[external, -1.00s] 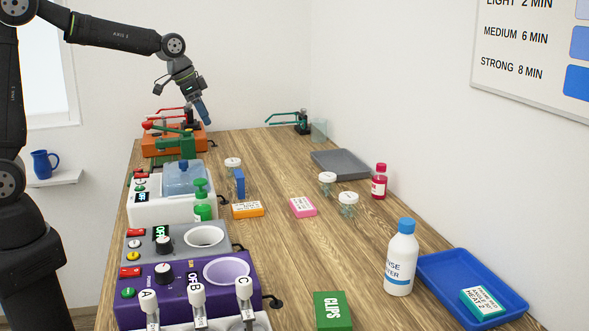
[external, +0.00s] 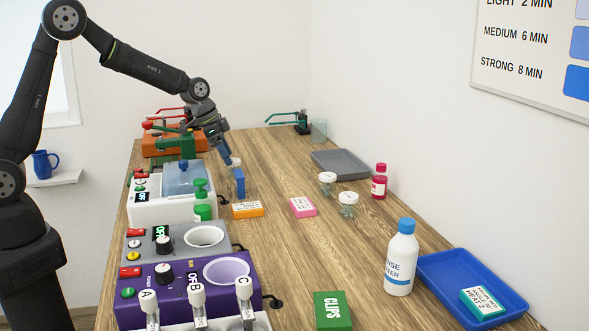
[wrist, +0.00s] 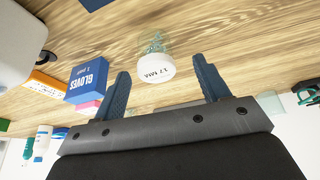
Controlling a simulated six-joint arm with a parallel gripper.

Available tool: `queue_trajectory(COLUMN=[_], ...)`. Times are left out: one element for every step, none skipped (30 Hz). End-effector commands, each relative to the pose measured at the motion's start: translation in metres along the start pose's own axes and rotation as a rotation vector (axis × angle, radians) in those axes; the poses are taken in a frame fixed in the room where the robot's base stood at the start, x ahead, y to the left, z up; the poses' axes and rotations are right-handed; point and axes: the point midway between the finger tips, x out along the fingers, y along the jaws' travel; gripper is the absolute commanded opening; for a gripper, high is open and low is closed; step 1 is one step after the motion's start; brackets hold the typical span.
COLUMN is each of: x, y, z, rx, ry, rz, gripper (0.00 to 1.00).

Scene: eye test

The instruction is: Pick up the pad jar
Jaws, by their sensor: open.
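A clear jar with a white lid (external: 236,162) and teal contents stands beside the blue gloves box (external: 240,185). In the wrist view the jar's lid (wrist: 157,71) carries upside-down black print that seems to read "17 MM". My gripper (external: 228,159) is open and tilted down at this jar, partly hiding it in the external view. In the wrist view the jar shows between the blue fingertips (wrist: 163,75), with no contact visible. Two similar white-lidded jars stand farther right, one behind (external: 327,183) and one in front (external: 348,203). I cannot tell from the labels which is the pad jar.
The gloves box also shows in the wrist view (wrist: 88,82), close to one finger. A white bath with a blue lid (external: 185,178) and a green bottle (external: 202,205) stand left. Orange (external: 248,209) and pink (external: 302,206) boxes lie nearer. A grey tray (external: 341,163) lies back right.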

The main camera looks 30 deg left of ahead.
Motion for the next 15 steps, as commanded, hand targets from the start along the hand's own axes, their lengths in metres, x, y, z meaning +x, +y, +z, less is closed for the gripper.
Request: queue_trajectory(x=[0.002, 0.004, 0.006, 0.009, 0.013, 0.018, 0.022, 0.028, 0.034, 0.038, 0.043, 0.047, 0.05, 0.051, 0.053], y=[0.0, 0.001, 0.001, 0.002, 0.003, 0.004, 0.005, 0.006, 0.007, 0.007, 0.006, 0.006, 0.006, 0.006, 0.006], z=[0.0, 0.0, 0.0, 0.0, 0.0, 0.0, -0.001, -0.001, -0.001, -0.001, -0.001, 0.0, -0.001, -0.001, -0.001], rx=[0.0, 0.0, 0.0, 0.0, 0.001, 0.001, 0.001, 0.001, 0.001, 0.001, 0.0, 0.0, 0.0, 0.0, 0.0], ry=[0.0, 0.0, -0.001, -0.001, -0.002, -0.002, -0.002, -0.003, -0.003, -0.002, -0.002, -0.003, -0.002, -0.001, 0.0], rz=[0.0, 0.001, 0.001, 0.001, 0.001, 0.001, 0.002, 0.002, 0.002, 0.001, 0.002, 0.002, 0.001, 0.001, 0.0], gripper=[0.68, 0.68, 0.68, 0.68, 0.68, 0.68, 0.68, 0.68, 0.68, 0.68, 0.68, 0.68, 0.68, 0.68, 0.68])
